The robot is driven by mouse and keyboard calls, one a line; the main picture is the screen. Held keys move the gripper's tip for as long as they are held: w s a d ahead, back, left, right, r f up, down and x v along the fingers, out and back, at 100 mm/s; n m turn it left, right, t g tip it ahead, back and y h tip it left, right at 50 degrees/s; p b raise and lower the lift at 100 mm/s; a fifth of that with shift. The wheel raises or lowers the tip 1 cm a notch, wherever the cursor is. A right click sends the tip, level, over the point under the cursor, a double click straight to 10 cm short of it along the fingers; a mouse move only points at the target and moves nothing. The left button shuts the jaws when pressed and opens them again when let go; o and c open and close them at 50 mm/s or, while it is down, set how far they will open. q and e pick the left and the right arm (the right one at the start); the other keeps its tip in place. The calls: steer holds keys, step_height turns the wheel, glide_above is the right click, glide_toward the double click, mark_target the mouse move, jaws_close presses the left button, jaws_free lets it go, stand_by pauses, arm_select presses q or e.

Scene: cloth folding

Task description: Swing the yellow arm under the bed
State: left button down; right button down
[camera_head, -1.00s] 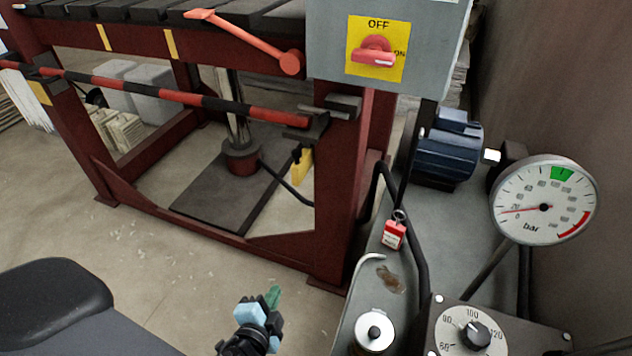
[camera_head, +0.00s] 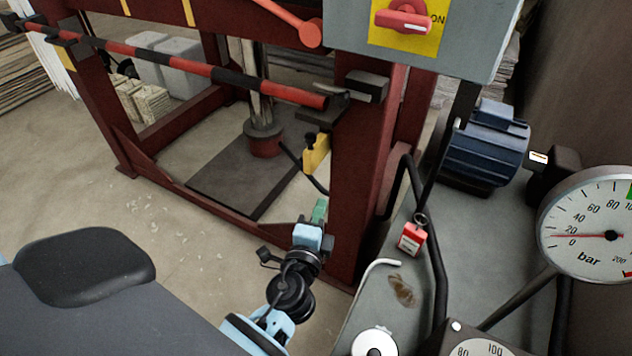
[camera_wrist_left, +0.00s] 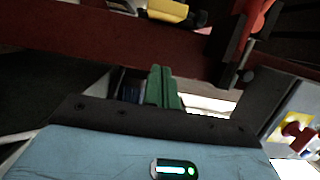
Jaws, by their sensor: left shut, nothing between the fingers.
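The yellow arm (camera_head: 316,154) is a short yellow piece with a black knob above it. It sits beside the red front post, below the level of the striped bar. It seems to be the yellow piece at the top of the left wrist view (camera_wrist_left: 168,10). The dark red bed frame (camera_head: 240,32) crosses the top of the head view; the bed's upper surface is out of view. My left gripper (camera_head: 320,210), with green fingers, is shut and empty, below the yellow arm and apart from it. Its fingers also show in the wrist view (camera_wrist_left: 162,88). My right gripper is not visible.
A red-and-black striped bar (camera_head: 200,68) spans the front. The red post (camera_head: 360,170) stands just right of the yellow arm. A grey switch box (camera_head: 470,45), blue motor (camera_head: 487,145), red padlock (camera_head: 411,238) and gauge (camera_head: 600,235) lie right. The floor at left is open.

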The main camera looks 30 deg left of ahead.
arm_select(q)
steer(key=w+a+p, duration=0.1)
steer(key=w+a, duration=0.6)
steer(key=w, duration=0.2)
steer(key=shift+p, duration=0.35)
steer(key=shift+a, duration=0.1)
